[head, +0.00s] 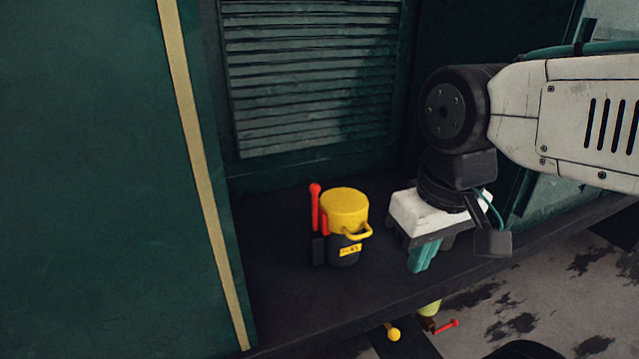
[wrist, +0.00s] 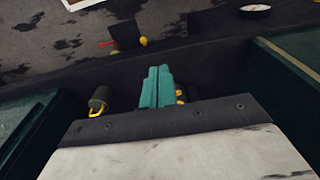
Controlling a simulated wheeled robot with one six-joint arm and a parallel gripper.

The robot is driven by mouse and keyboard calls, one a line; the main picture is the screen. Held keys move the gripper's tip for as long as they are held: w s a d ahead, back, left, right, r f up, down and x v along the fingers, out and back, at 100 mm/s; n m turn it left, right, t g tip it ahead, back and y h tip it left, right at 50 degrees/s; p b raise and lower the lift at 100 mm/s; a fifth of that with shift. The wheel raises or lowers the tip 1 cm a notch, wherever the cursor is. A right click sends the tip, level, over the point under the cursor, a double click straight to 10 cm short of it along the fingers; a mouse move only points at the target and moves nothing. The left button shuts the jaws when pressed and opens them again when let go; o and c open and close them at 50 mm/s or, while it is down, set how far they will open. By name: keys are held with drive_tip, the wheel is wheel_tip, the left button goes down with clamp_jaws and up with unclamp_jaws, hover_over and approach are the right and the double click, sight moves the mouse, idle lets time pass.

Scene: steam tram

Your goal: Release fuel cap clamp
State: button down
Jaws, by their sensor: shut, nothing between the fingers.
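The fuel filler is a short dark cylinder with a yellow label and a yellow cap (head: 345,208) that has a yellow loop handle. It stands on the dark ledge in the head view. The clamp's red lever (head: 316,208) stands upright at the cap's left side, its round knob above the cap. My gripper (head: 422,258) is to the right of the filler, pointing down, apart from it. Its teal fingers are together and empty, and they also show in the wrist view (wrist: 156,87). Small yellow parts show beside the fingers there; I cannot tell what they belong to.
The dark ledge (head: 275,290) has free room in front of the filler. A louvred panel (head: 310,75) rises behind it and a green wall (head: 100,180) stands left. A yellow knob (head: 393,334) and a red handle (head: 447,325) sit below the ledge. A dark cylinder (wrist: 99,98) shows in the wrist view.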

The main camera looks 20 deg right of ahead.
drive_tip(key=w+r+g+y, duration=0.1)
drive_tip(key=w+r+y, duration=0.1)
drive_tip(key=w+r, duration=0.6)
drive_tip(key=n+g+y, duration=0.1)
drive_tip(key=n+y, duration=0.1)
approach(338, 198)
drive_tip(key=v, duration=0.4)
drive_tip(key=shift+w+d+r, duration=0.1)
drive_tip(key=shift+w+d, duration=0.05)
drive_tip(key=shift+w, duration=0.1)
drive_tip(key=x, duration=1)
drive_tip(key=shift+s, duration=0.2)
drive_tip(key=a, duration=0.3)
drive_tip(key=shift+s, duration=0.25)
drive_tip(key=shift+s+a, duration=0.1)
drive_tip(key=shift+a, duration=0.5)
